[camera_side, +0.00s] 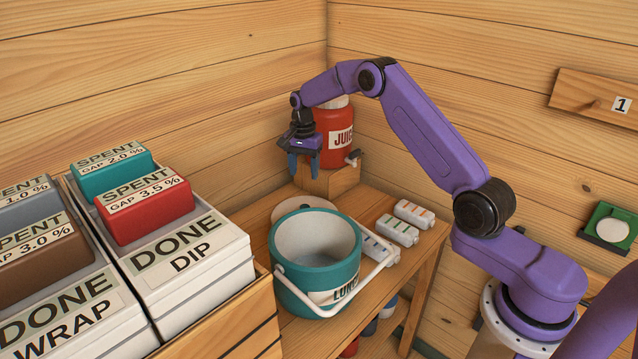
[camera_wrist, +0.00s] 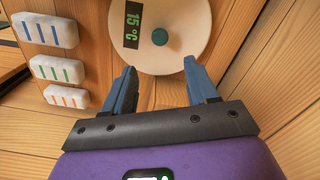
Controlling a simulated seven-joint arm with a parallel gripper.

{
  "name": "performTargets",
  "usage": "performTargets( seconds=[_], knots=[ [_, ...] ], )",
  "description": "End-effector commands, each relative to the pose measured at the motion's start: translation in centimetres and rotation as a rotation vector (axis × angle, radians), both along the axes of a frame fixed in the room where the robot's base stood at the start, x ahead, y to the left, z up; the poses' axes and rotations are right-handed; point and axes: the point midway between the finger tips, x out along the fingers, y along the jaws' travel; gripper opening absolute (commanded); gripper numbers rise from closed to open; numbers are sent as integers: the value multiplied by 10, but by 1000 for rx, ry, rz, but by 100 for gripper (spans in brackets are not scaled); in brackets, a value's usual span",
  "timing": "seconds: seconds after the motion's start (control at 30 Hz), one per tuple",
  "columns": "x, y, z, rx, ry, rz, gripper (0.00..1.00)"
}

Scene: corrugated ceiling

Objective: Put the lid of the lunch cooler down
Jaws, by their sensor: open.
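The teal lunch cooler (camera_side: 290,285) stands on the wooden table, its top open and its pale inside showing. Its white handle (camera_side: 367,287) hangs toward the front right. The round off-white lid (camera_side: 287,211) lies on the table behind the cooler, partly hidden by its rim. In the wrist view the lid (camera_wrist: 185,18) shows a teal knob (camera_wrist: 160,37) and a display reading 15 °C. My gripper (camera_side: 303,172) is open and empty, above the lid and apart from it. Its blue fingers (camera_wrist: 160,63) point toward the lid, the knob lying beyond their tips.
A red juice dispenser (camera_side: 330,138) on a wooden block (camera_side: 341,180) stands close behind my gripper. Several white striped packs (camera_side: 397,230) lie right of the cooler. A wooden crate (camera_side: 262,325) with labelled boxes stands at left. Bottles stand below the table.

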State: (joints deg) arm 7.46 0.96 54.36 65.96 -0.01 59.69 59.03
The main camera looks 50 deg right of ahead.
Motion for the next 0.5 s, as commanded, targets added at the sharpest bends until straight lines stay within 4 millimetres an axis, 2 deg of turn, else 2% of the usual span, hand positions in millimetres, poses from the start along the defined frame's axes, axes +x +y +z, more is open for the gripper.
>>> performTargets(
  seconds=[0.17, 0.27, 0.37, 0.5],
  knots=[
    [0, 2, 3, 0, 0, 6, 58],
    [-2, 13, 9, 0, -2, 50, 58],
    [-10, 37, 23, 0, -4, 154, 58],
    [-36, 84, 48, -1, -9, 372, 58]
  ],
)
